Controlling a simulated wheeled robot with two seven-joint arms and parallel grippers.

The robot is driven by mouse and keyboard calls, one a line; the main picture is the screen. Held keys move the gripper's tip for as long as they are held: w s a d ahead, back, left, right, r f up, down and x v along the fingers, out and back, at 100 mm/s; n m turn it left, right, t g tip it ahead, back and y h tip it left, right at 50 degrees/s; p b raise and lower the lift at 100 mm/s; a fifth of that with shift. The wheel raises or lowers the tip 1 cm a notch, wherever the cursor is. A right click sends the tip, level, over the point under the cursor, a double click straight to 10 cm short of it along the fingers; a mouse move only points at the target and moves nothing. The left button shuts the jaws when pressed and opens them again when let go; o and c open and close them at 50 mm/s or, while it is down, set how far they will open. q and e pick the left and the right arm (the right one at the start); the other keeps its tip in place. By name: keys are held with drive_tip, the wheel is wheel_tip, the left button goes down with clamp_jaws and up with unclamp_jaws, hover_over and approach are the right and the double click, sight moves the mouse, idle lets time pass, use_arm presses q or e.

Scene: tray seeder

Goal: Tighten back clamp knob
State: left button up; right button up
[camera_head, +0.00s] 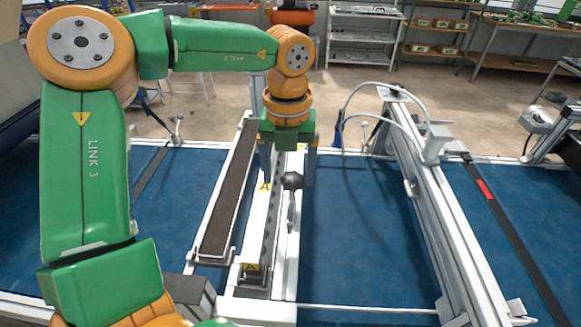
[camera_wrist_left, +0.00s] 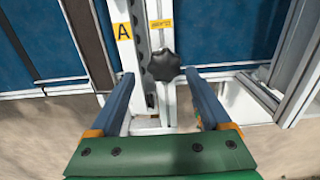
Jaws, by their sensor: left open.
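A black lobed clamp knob (camera_head: 292,181) sits on the white rail assembly in the middle of the head view. It also shows in the left wrist view (camera_wrist_left: 163,65), just beyond the fingertips and roughly centred between them. My left gripper (camera_head: 288,178) points down over the rail with its two blue fingers spread on either side of the knob. It is open and holds nothing. In the left wrist view my left gripper (camera_wrist_left: 160,76) shows a clear gap between each finger and the knob. My right gripper is not in view.
A long dark belt strip (camera_head: 228,195) lies left of the knob's rail. A yellow "A" label (camera_wrist_left: 123,31) is beside a slotted dark strip. A metal gantry beam (camera_head: 425,200) with a white hose stands to the right. Blue surface (camera_head: 350,220) lies open between rail and beam.

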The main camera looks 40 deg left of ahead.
use_arm(q)
drive_tip(key=shift+w+f, duration=0.25)
drive_tip(key=shift+f, duration=0.05)
drive_tip(key=shift+w+f, duration=0.2)
drive_tip(key=shift+w, duration=0.35)
drive_tip(key=shift+s+d+r, duration=0.1)
drive_tip(key=shift+s, duration=0.05)
drive_tip(key=c, duration=0.6)
clamp_jaws()
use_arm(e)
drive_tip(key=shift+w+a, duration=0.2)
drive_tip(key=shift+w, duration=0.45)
